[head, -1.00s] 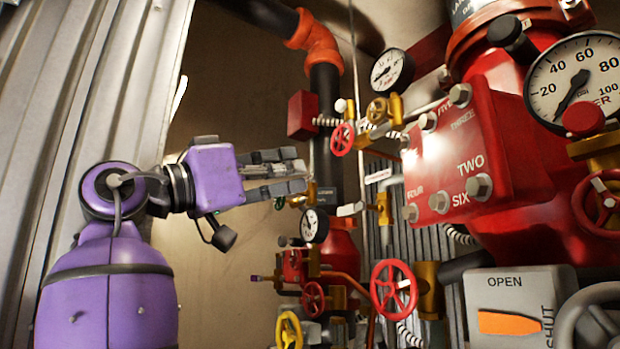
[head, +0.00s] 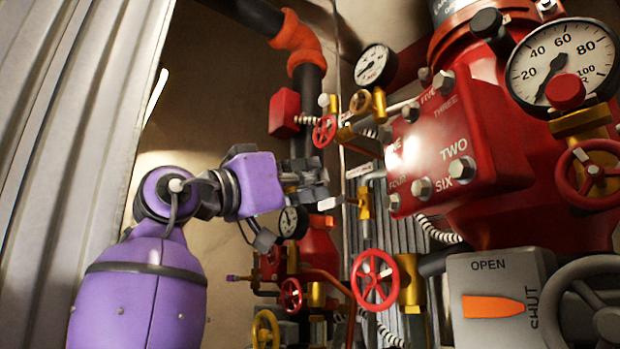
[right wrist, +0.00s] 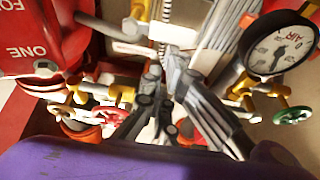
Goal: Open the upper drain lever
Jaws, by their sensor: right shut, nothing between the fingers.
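A lever with a pale handle (head: 330,202) sits on a brass valve (head: 365,205), which looks like the upper drain lever, though no label on it is readable. Its handle points left, roughly level. My right gripper (head: 318,182), on the purple arm, is shut and empty just above and left of the handle. I cannot tell whether they touch. In the right wrist view my dark fingers (right wrist: 165,98) are close together, with the pale handle (right wrist: 172,35) and brass valve beyond them. My left gripper is not in view.
A red valve body (head: 475,155) with a bolted cover fills the right side. A red handwheel (head: 375,280) stands below the lever. Small gauges (head: 375,65) and several valves crowd the back. A corrugated wall (head: 70,140) bounds the left.

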